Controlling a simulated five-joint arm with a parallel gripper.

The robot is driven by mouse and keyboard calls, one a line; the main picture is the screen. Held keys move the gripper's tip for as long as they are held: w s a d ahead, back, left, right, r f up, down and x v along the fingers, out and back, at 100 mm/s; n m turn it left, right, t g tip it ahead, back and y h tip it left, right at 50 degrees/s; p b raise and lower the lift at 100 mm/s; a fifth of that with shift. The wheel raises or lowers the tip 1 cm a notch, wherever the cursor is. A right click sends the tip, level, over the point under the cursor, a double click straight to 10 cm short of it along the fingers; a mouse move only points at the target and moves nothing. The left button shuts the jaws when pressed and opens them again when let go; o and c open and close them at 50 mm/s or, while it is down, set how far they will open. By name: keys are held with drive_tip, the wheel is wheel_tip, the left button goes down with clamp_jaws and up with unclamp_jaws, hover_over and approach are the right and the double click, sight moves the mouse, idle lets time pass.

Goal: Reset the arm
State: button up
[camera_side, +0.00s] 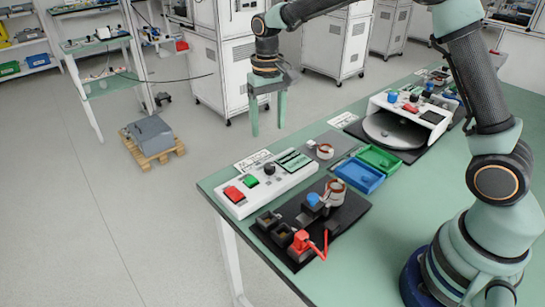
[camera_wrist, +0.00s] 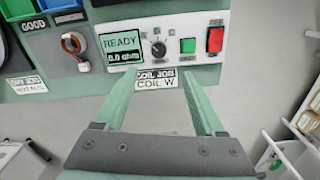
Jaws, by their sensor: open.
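My gripper (camera_side: 268,115) hangs in the air beyond the far edge of the table, fingers pointing down, open and empty. In the wrist view my gripper (camera_wrist: 158,85) shows its two green fingers spread apart with nothing between them. The white test box (camera_side: 267,182) stands on the table near that edge, with a red button, a green button and a black knob. In the wrist view its display (camera_wrist: 121,44) reads READY and 0.0 ohms. A stator with copper winding (camera_side: 335,190) sits on the black fixture plate. Another stator (camera_side: 324,149) sits on a grey pad behind it.
The black fixture plate (camera_side: 345,222) carries a blue knob (camera_side: 312,199) and a red clamp (camera_side: 301,240). A blue tray (camera_side: 360,176) and a green tray (camera_side: 380,158) lie beside it. A turntable unit (camera_side: 390,130) stands farther right. The air around my gripper is clear.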

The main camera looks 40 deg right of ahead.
drive_tip(key=s+d+r+n+t, duration=0.1)
drive_tip(key=s+d+r+t, duration=0.15)
drive_tip(key=s+r, duration=0.65)
drive_tip(key=s+d+n+t, duration=0.1)
drive_tip(key=s+t, duration=0.2)
drive_tip(key=s, duration=0.6)
drive_tip(key=shift+s+d+r, duration=0.2)
drive_tip(key=shift+s+d, duration=0.15)
drive_tip(key=shift+s, duration=0.05)
